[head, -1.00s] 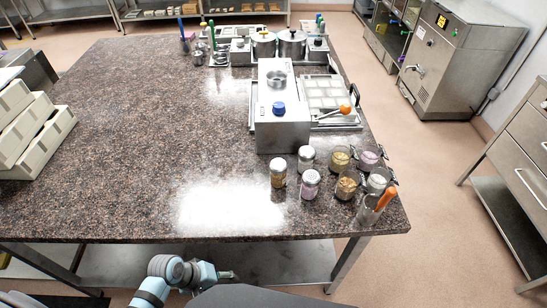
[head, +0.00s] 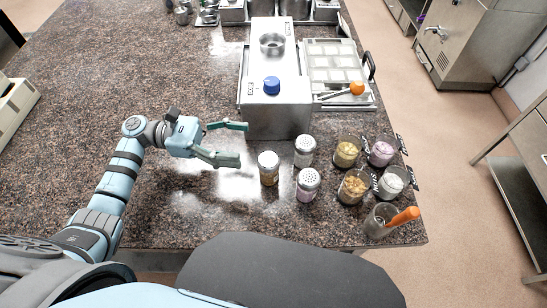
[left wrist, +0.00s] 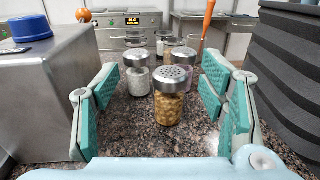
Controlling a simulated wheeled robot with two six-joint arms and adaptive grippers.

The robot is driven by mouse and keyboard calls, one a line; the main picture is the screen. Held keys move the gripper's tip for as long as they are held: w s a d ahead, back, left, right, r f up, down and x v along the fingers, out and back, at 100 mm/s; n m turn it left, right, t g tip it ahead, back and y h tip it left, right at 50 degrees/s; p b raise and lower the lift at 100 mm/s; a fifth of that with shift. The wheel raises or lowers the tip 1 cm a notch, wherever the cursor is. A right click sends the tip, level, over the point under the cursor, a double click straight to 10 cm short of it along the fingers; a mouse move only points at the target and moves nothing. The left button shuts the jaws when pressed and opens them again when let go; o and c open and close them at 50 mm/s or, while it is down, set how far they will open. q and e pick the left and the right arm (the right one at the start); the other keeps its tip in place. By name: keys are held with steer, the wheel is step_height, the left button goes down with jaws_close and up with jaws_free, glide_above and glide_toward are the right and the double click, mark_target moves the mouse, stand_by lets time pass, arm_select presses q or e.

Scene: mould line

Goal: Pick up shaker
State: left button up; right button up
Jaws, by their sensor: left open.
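Three glass shakers with perforated metal lids stand upright on the speckled stone counter (head: 75,95). The nearest to my left gripper (head: 243,143) holds golden-brown contents; this brown shaker (head: 268,170) also shows in the left wrist view (left wrist: 170,102), centred ahead between the fingers. A white shaker (head: 304,150) stands behind it, and also shows in the left wrist view (left wrist: 137,76). A pinkish shaker (head: 307,186) stands to its right, mostly hidden in the left wrist view. My left gripper is open and empty, left of the brown shaker and apart from it. My right gripper is out of view.
A metal machine (head: 277,112) with a blue knob stands just behind the shakers. Several open glass jars, including a yellow one (head: 346,152), stand to the right. A glass with an orange-handled tool (head: 402,218) is at the front right edge.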

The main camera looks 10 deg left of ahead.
arm_select(q)
steer(key=b, duration=0.2)
glide_toward(269, 168)
steer(key=f, duration=0.1)
steer(key=w+d+f, duration=0.1)
steer(key=w+f, duration=0.1)
steer(key=shift+d+f, duration=0.25)
steer(key=shift+d, duration=0.1)
steer(key=d, duration=0.3)
steer(key=w+d+p, duration=0.1)
steer(key=d, duration=0.2)
steer(key=shift+w+d+r, duration=0.1)
steer(key=shift+w+d, duration=0.05)
steer(key=shift+d, duration=0.7)
steer(key=c, duration=1.4)
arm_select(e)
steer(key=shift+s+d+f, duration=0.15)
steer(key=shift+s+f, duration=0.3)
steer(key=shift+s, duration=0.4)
arm_select(q)
steer(key=shift+o, duration=0.2)
